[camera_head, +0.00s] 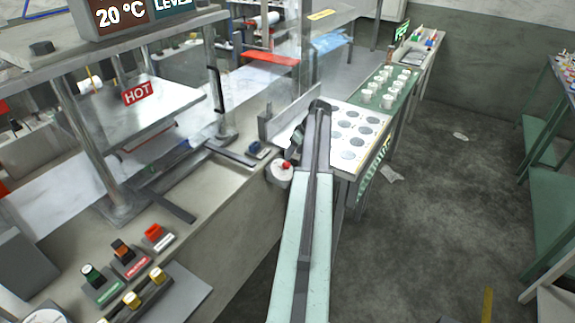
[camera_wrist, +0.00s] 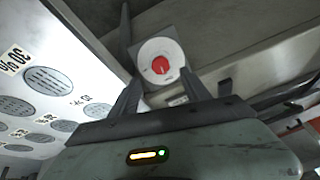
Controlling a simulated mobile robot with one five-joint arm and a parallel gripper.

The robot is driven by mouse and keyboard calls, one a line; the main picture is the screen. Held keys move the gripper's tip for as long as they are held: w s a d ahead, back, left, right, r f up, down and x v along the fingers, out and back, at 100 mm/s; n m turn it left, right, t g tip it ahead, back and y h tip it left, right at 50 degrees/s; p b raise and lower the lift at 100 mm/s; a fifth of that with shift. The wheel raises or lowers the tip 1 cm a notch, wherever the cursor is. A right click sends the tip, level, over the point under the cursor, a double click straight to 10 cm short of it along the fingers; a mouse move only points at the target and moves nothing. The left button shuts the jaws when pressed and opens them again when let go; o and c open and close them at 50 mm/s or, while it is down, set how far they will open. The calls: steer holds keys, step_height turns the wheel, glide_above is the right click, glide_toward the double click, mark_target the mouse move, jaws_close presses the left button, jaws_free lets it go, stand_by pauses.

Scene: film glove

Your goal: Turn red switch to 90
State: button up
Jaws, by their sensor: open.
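A red switch (camera_wrist: 160,65) sits at the middle of a round white dial (camera_wrist: 149,52) in the wrist view, with a small pale pointer mark on the red part. The same red switch (camera_head: 287,164) and white dial (camera_head: 277,173) show in the head view on the front edge of the grey bench. My gripper (camera_wrist: 160,78) is open, with one dark finger on each side of the dial's lower part and nothing between them that I can see gripped. In the head view my gripper (camera_head: 297,138) is mostly hidden by my arm. I cannot tell whether the fingers touch the dial.
A red button (camera_head: 153,231) and other coloured switches stand on the bench at the lower left. The floor (camera_head: 450,200) at right is mostly free.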

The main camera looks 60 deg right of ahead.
mark_target(287, 164)
steer(key=b+x, duration=0.7)
steer(key=x, duration=0.1)
steer(key=shift+r, duration=0.15)
jaws_close()
